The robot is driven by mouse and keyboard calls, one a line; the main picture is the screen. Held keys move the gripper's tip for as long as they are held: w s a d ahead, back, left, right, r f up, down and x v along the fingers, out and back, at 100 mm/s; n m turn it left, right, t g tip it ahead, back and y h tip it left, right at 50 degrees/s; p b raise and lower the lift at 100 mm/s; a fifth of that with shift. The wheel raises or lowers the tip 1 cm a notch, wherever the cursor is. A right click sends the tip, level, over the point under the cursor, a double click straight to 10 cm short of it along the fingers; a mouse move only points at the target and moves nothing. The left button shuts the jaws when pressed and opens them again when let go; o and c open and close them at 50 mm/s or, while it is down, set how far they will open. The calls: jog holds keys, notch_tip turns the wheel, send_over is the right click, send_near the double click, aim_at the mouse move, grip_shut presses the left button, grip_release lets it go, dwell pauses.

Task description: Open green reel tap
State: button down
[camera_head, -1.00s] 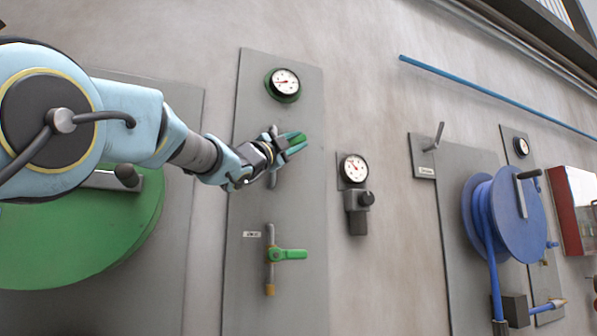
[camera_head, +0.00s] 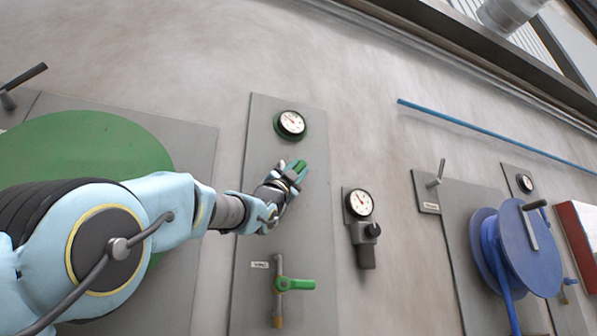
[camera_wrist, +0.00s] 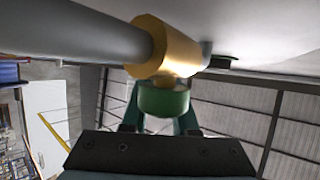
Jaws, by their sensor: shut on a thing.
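A grey wall panel (camera_head: 300,225) bears a gauge with a green surround and, below it, a green tap handle; a grey pipe with a brass-coloured fitting (camera_wrist: 172,50) is close in front of my gripper in the wrist view. My gripper (camera_head: 294,171) is at the panel just below the gauge. It is shut on the green handle (camera_wrist: 164,101), which sits between its two teal fingers in the wrist view. The fingers and hand hide most of this tap in the head view.
A second green lever tap (camera_head: 295,284) is lower on the same panel, beside a small label. The gauge (camera_head: 291,123) is close above my gripper. A grey regulator with a dial (camera_head: 359,203) is to the right. A green reel (camera_head: 85,150) is left; a blue reel (camera_head: 527,245) is far right.

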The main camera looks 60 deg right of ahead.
jog(key=shift+f, duration=0.1)
jog(key=c, duration=0.7)
grip_release()
jog(key=b+v, duration=0.5)
jog(key=v, duration=0.5)
jog(key=shift+a+f, duration=0.25)
jog(key=shift+a, duration=0.05)
